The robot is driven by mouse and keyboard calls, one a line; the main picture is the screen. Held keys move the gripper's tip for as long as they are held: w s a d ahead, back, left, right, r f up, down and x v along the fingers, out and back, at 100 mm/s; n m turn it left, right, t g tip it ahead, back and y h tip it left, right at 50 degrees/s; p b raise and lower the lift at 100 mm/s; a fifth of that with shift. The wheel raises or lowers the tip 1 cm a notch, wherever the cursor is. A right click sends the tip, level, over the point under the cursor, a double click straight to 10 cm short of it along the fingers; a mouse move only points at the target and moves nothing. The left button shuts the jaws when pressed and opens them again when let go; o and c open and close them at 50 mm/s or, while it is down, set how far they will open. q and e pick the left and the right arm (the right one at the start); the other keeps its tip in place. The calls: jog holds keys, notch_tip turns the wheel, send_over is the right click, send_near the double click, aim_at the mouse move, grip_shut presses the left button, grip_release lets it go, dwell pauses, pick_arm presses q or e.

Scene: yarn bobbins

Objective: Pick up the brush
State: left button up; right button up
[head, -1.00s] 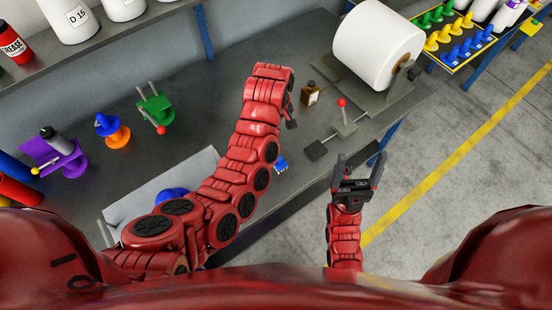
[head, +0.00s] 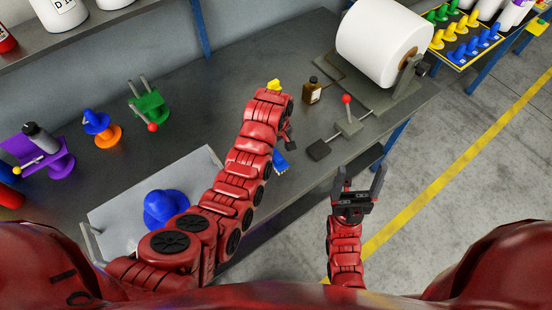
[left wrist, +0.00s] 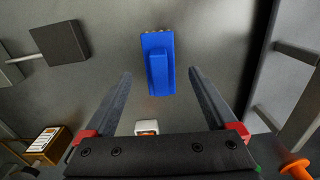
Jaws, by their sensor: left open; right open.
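The blue brush (left wrist: 157,68) lies on the grey bench top in the left wrist view, with tan bristles at its far end. In the head view a small blue part of it (head: 280,161) shows beside my left forearm. My left gripper (left wrist: 160,74) is open; its fingers point at the brush, one to each side in the picture, with nothing held. In the head view the left gripper is mostly hidden by its arm. My right gripper (head: 360,170) is open and empty beyond the bench's front edge, above the floor.
A brown bottle (head: 312,91), a red-knobbed lever (head: 347,118) and a big white roll (head: 381,42) stand to the right. A grey tray (head: 118,208) with a blue spool (head: 166,207) lies left of my arm. Coloured holders line the back left. A yellow object (head: 274,86) shows behind my arm.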

aim_at(276, 153)
pick_arm(q)
notch_tip(276, 153, down, 2)
jog(key=shift+w+f+p, duration=0.15)
jog(key=shift+f+p, duration=0.05)
jog(key=shift+p, duration=0.55)
jog(key=shift+f, duration=0.7)
grip_shut()
jog(key=shift+r, duration=0.15)
